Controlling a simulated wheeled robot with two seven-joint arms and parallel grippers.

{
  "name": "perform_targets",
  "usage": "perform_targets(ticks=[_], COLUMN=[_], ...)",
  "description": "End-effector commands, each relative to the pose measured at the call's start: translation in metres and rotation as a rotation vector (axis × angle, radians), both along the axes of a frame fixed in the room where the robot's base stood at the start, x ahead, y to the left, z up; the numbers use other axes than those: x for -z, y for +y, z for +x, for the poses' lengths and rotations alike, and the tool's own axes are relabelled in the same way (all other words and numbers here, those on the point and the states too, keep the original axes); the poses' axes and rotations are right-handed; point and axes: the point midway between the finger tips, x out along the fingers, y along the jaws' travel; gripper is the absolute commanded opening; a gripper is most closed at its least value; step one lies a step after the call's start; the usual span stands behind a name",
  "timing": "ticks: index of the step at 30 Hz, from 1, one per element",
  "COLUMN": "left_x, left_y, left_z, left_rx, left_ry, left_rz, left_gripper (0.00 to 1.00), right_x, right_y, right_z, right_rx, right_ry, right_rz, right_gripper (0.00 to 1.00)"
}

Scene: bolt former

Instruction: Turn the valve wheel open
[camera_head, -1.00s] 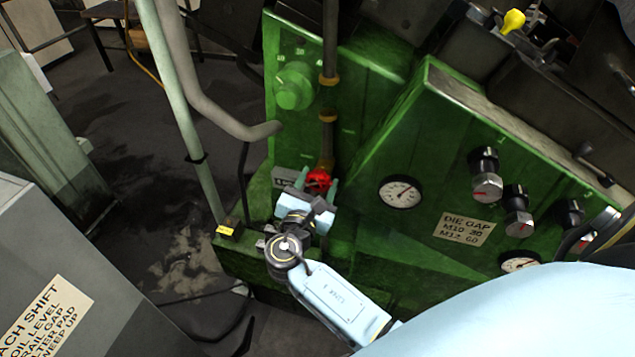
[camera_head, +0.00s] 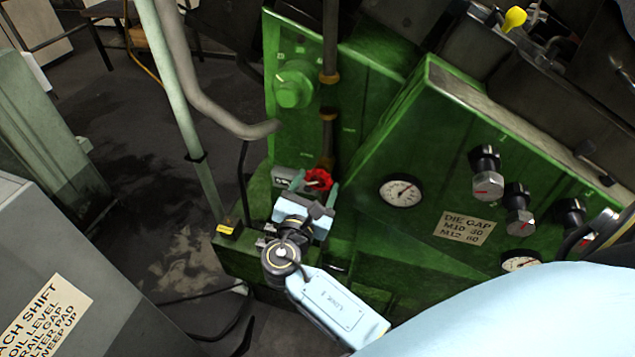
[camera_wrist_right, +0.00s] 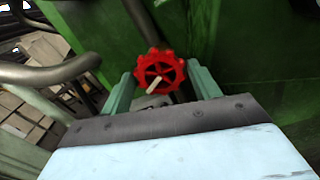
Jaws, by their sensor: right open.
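The red valve wheel (camera_head: 318,179) sits low on the green machine, below a vertical pipe. It also shows in the right wrist view (camera_wrist_right: 159,71), face-on, with spokes and a pale bar across its lower middle. My right gripper (camera_head: 306,187) is open, with one green finger on each side of the wheel in the head view. In the right wrist view, the fingers (camera_wrist_right: 163,84) stand left and right of the wheel's lower part, with gaps visible, so they do not grip it. My left gripper is not in view.
A dial gauge (camera_head: 401,191) and several black knobs are on the green panel to the right. A grey curved pipe (camera_head: 205,100) and a pale green post (camera_head: 178,100) stand to the left.

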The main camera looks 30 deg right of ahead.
Motion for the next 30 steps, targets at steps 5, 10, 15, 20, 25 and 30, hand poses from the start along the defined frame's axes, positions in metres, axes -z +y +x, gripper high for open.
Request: perform_targets(ticks=[5,10,15,20,25,30], left_x=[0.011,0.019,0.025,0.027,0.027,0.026], left_y=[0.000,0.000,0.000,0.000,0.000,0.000], left_z=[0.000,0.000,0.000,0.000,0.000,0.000], left_rx=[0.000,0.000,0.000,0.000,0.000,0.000], left_ry=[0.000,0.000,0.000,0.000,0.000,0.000], left_rz=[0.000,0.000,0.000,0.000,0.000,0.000], left_gripper=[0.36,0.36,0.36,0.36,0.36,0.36], right_x=[0.004,0.004,0.003,0.001,0.000,0.000], right_y=[0.030,0.059,0.080,0.089,0.091,0.091], right_z=[-0.026,-0.051,-0.069,-0.077,-0.078,-0.078], right_rx=[-0.001,0.000,0.000,0.002,0.002,0.001], right_ry=[0.002,0.002,0.003,0.001,0.001,0.001], right_rz=[0.006,0.006,0.002,0.001,0.001,0.001], right_gripper=[0.61,0.61,0.61,0.61,0.61,0.61])
